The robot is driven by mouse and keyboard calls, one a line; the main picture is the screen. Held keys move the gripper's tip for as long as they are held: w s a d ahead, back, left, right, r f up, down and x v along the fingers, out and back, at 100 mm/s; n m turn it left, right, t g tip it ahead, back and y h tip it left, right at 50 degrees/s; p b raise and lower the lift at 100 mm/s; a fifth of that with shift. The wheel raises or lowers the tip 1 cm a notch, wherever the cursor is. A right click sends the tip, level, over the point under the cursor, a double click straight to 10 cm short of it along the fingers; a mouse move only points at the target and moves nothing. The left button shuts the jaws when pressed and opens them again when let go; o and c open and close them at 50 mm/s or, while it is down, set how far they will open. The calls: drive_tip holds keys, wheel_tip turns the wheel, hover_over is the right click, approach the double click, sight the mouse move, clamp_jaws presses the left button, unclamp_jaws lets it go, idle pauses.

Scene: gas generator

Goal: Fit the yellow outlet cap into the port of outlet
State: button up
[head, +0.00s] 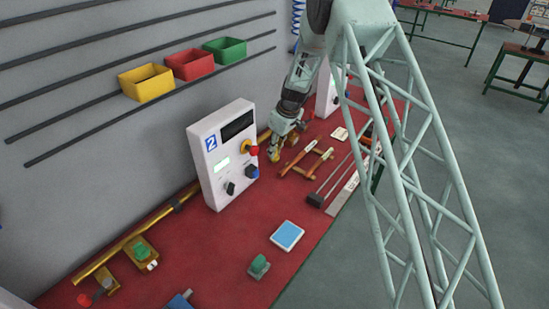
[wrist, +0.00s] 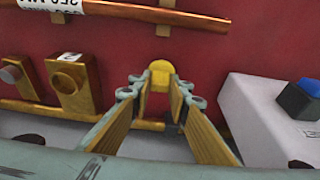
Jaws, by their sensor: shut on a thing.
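My gripper (head: 277,148) is low over the red bench, just right of the white control box marked 2. In the wrist view my gripper's two fingers (wrist: 159,90) point away from the camera, shut on the yellow outlet cap (wrist: 160,72) at their tips. The cap shows a rounded top; its lower part is hidden between the fingers. A brass block (wrist: 75,88) with a dark round opening stands left of the fingers, apart from the cap. I cannot tell whether this opening is the outlet's port.
A copper pipe (wrist: 165,16) with a white label crosses the top of the wrist view. A pale box with a blue button (wrist: 308,88) stands close on the right. Bare red bench (head: 215,250) lies in front of the control box (head: 218,180).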

sight(275, 159)
drive_tip(key=shift+r, duration=0.15)
drive_tip(key=shift+r, duration=1.75)
drive_tip(key=shift+s+d, duration=0.2)
drive_tip(key=shift+s, duration=0.45)
drive_tip(key=s+d+b, duration=0.1)
drive_tip(key=s, duration=0.3)
drive_tip(key=s+d, duration=0.1)
drive_tip(key=s, duration=0.4)
drive_tip(key=s+d+r+b, duration=0.1)
drive_tip(key=s+d, duration=0.1)
drive_tip(key=s, duration=0.3)
drive_tip(key=shift+r+b, duration=0.1)
drive_tip(key=shift+b, duration=0.2)
drive_tip(key=shift+w+r, duration=0.1)
